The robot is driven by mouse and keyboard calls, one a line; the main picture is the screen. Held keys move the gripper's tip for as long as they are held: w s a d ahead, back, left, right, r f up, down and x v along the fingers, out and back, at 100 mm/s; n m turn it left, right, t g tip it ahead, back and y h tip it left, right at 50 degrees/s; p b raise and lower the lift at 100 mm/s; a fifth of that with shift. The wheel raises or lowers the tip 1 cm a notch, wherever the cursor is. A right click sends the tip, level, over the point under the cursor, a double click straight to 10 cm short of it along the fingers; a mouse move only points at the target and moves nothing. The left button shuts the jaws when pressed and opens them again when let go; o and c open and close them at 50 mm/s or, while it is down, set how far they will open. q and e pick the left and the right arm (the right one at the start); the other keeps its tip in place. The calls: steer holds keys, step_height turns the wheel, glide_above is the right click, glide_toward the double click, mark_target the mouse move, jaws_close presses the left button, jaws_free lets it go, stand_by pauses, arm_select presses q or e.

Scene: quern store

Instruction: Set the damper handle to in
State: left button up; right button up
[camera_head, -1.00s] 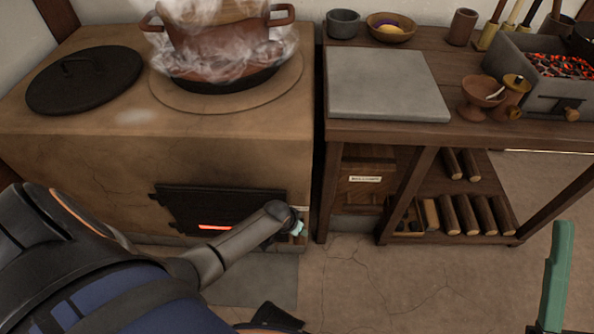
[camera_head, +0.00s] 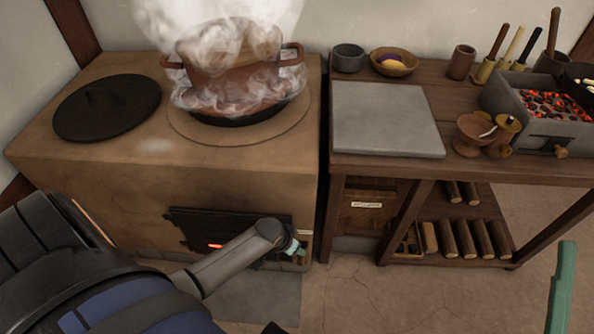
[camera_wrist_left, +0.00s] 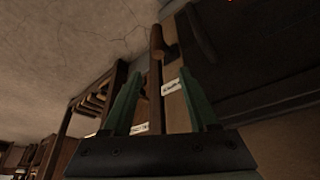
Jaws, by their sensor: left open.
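My left gripper (camera_head: 294,247) is low at the stove's right front corner, below a small pale label (camera_head: 303,232). In the left wrist view, my left gripper (camera_wrist_left: 158,74) is open, its green fingers on either side of a brown wooden rod with a stubby end, which looks like the damper handle (camera_wrist_left: 156,60). I cannot tell whether the fingers touch it. One green finger of my right gripper (camera_head: 561,290) shows at the lower right; the rest is out of view.
A steaming pot (camera_head: 228,75) and a black lid (camera_head: 107,108) are on the stove. A wooden table (camera_head: 480,172) stands to its right with a stone slab (camera_head: 385,118), bowls and a coal brazier (camera_head: 545,112). Logs lie on its lower shelf. Floor in front is clear.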

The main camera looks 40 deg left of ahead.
steer(key=w+f+m+g+h, duration=0.1)
steer(key=w+f+m+h, duration=0.2)
steer(key=f+h, duration=0.1)
steer(key=shift+w+d+f+p, duration=0.25)
steer(key=shift+f+p, duration=0.15)
steer(key=shift+f, duration=0.5)
